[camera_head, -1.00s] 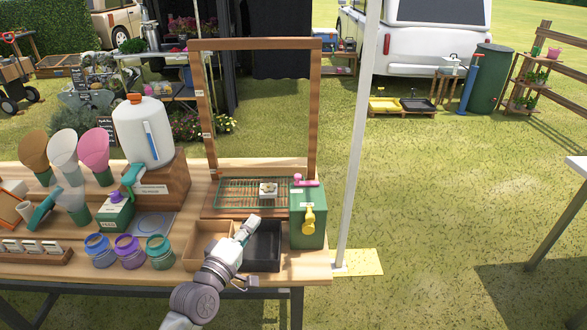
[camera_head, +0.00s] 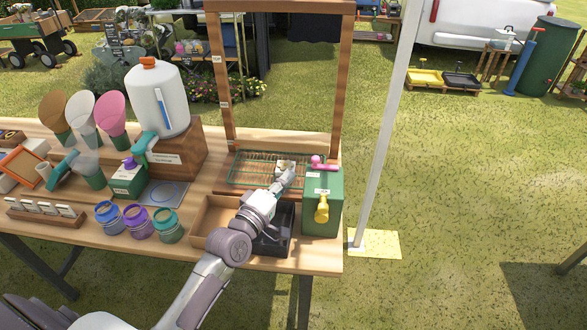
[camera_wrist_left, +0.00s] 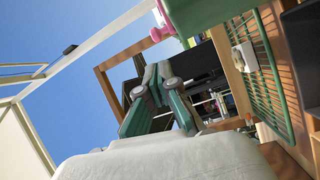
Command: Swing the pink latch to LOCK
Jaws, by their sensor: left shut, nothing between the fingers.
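The pink latch (camera_head: 322,163) lies across the top of a green box (camera_head: 311,211) at the right end of the table. Its pink knob and part of the bar also show at the top of the wrist view (camera_wrist_left: 162,32), beside the green box there (camera_wrist_left: 205,14). My left gripper (camera_head: 290,169) is shut and empty. In the head view it appears just left of the latch, apart from it. The wrist view also shows my fingers (camera_wrist_left: 153,72) closed, below the latch in the picture. The lettering by the latch is too small to read. My right gripper is not in view.
A yellow handle (camera_head: 321,208) sticks out from the box's front. A tall wooden frame (camera_head: 226,90) and a green wire rack (camera_head: 240,170) stand behind my arm. A wooden tray (camera_head: 207,218) and a black tray (camera_head: 287,238) lie below it. A white post (camera_head: 385,130) rises at the right.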

